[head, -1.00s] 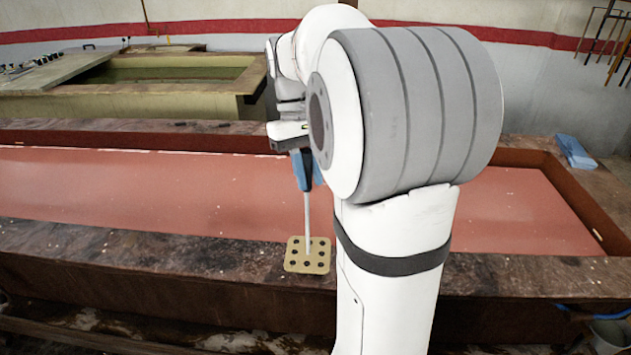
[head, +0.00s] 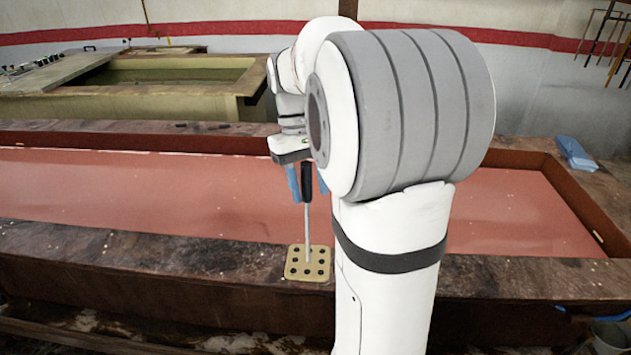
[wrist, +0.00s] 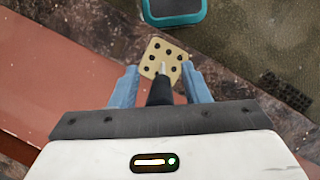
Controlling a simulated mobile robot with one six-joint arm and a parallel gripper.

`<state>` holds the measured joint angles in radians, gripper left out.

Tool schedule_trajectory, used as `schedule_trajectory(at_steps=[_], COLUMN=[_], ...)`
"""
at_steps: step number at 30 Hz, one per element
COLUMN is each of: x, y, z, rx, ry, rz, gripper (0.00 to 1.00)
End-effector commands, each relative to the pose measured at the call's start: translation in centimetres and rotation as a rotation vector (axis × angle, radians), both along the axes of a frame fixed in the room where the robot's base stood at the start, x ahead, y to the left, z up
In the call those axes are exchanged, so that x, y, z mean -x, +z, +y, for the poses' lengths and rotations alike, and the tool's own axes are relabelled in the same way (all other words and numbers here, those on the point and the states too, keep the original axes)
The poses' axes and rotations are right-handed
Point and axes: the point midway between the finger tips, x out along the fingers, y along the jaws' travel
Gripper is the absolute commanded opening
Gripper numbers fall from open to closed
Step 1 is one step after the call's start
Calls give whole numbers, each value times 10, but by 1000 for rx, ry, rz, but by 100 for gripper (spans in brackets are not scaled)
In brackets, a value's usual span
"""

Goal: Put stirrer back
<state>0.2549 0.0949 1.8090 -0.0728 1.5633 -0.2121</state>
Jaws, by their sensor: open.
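The stirrer, a thin pale rod with a black handle (head: 307,182), stands upright with its lower end at the tan rack block (head: 293,272), which has several dark holes. The rod's foot appears to be in a hole near the block's middle, but I cannot tell exactly which. My gripper (head: 307,190) is open, with its blue fingers apart on either side of the handle. In the wrist view the handle (wrist: 160,93) lies between the spread fingers, with gaps on both sides, and the rack block (wrist: 154,48) shows beyond the fingertips.
The block sits on the dark stained rim (head: 170,255) of a long trough with a reddish floor (head: 120,195). A teal-rimmed container (wrist: 174,19) lies beyond the block in the wrist view. A blue cloth-like item (head: 575,152) rests on the trough's right corner.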

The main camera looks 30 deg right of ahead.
Motion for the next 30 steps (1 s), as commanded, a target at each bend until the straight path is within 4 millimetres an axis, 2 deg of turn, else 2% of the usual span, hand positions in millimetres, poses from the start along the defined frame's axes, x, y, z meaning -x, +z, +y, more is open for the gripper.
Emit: schedule_trajectory(at_steps=[7, 15, 21, 25, 30], x=[-6, -24, -35, -38, -39], y=[16, 70, 101, 112, 117], z=[-1, -1, -2, -2, -2], rx=[1, 1, 0, 0, -1], ry=[0, 0, -1, -1, -1], rz=[-3, -3, -2, -1, 0], gripper=[42, 42, 42, 42, 42])
